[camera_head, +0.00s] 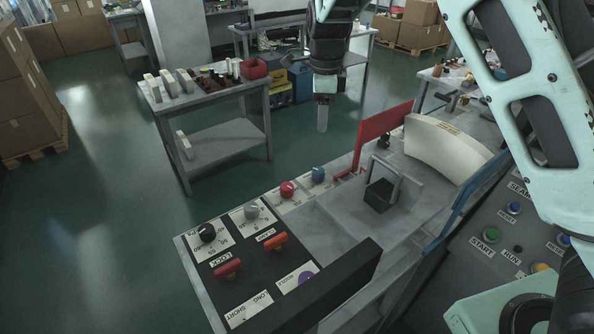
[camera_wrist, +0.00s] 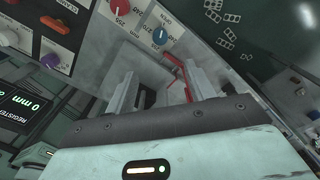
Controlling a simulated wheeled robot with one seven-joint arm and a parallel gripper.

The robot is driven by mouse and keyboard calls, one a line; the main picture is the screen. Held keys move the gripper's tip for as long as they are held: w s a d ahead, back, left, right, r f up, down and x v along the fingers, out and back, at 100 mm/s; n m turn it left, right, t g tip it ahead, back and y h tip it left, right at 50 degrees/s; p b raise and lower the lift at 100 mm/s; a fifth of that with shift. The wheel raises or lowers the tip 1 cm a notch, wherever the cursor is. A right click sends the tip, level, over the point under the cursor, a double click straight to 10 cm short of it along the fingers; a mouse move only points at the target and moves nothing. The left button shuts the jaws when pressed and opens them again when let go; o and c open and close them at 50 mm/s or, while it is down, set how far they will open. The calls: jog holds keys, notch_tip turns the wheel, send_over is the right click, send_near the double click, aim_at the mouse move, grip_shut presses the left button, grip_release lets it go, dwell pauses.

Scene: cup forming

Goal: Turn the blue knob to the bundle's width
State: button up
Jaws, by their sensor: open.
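The blue knob (camera_head: 318,174) sits on a pale plate on the machine's near panel, just right of a red knob (camera_head: 287,189).
A red upright plate (camera_head: 383,135) stands right of the knob. A side table (camera_head: 205,92) holds white stacks. A screen (camera_wrist: 30,105) reads 0 mm.

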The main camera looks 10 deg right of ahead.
aim_at(319, 170)
notch_tip(319, 170, down, 17)
jog(key=p, duration=0.5)
jog(key=shift+f, duration=0.1)
jog(key=c, duration=1)
